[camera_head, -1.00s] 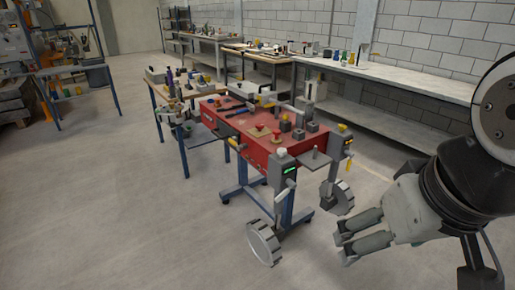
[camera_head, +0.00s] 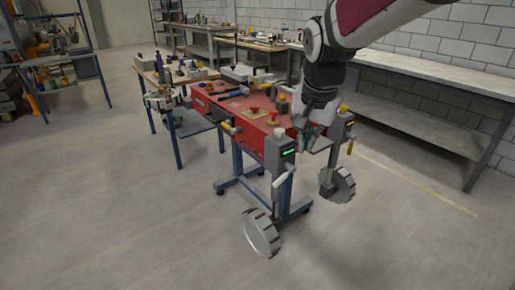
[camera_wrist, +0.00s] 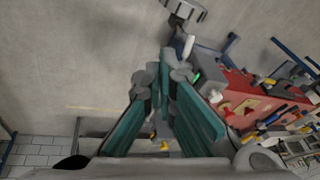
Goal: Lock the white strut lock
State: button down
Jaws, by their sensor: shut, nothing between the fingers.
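The red sandbed (camera_head: 245,122) stands on a blue wheeled frame. On its near corner is a grey strut box (camera_head: 280,154) with a green light, a white knob (camera_head: 280,133) on top and a white lever (camera_head: 280,180) at its side. I cannot tell which white part is the strut lock. My gripper (camera_head: 305,148) is just right of this box in the head view, partly hidden by its own wrist. In the wrist view my gripper (camera_wrist: 170,66) has its teal-padded fingers converging at the tips, shut and empty. The green light shows just beyond the fingers there.
A second strut box (camera_head: 343,130) with a yellow knob stands at the right. Toothed grey wheels (camera_head: 260,233) hang low at the near side. A table with tools (camera_head: 168,78) stands at the left, and a long bench (camera_head: 430,90) lines the wall. The front floor is clear.

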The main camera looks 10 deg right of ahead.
aim_at(278, 181)
jog(key=w+a+f+m+h+b, duration=0.1)
jog(key=w+a+f+b, duration=0.1)
jog(key=w+f, duration=0.5)
jog(key=w+a+f+m+h+b, duration=0.1)
jog(key=w+a+f+m+b, duration=0.1)
jog(key=w+f, duration=0.4)
jog(key=w, duration=0.3)
jog(key=shift+w+a+f+m+t+b, duration=0.15)
jog(key=shift+a+f+m+t+b, duration=0.15)
jog(key=shift+f+t, duration=0.1)
jog(key=b+x, duration=0.2)
jog(key=x, duration=1.2)
jog(key=shift+d+b, duration=0.1)
jog(key=shift+b, duration=0.2)
jog(key=shift+f, duration=0.1)
jog(key=shift+f+h, duration=0.15)
jog(key=shift+h, duration=0.15)
